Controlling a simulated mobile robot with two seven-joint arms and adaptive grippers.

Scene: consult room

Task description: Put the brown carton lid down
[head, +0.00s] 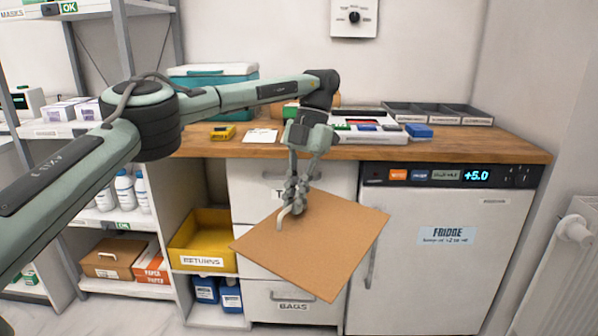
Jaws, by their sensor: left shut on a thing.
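The brown carton lid (325,245) is a flat square panel, held tilted in the air in front of the drawers and the fridge. My left gripper (290,208) is shut on the lid near its upper left edge. The arm comes in from the left and reaches down over the counter's front edge. The lid hides part of the drawers and the fridge door's left side. My right gripper does not show.
The wooden counter (490,146) carries a teal cool box (205,80), a yellow device (222,132), trays and a blue box (418,130). Below stand a yellow returns bin (190,256), drawers and a fridge (430,275). Shelves fill the left; a radiator (570,235) stands right.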

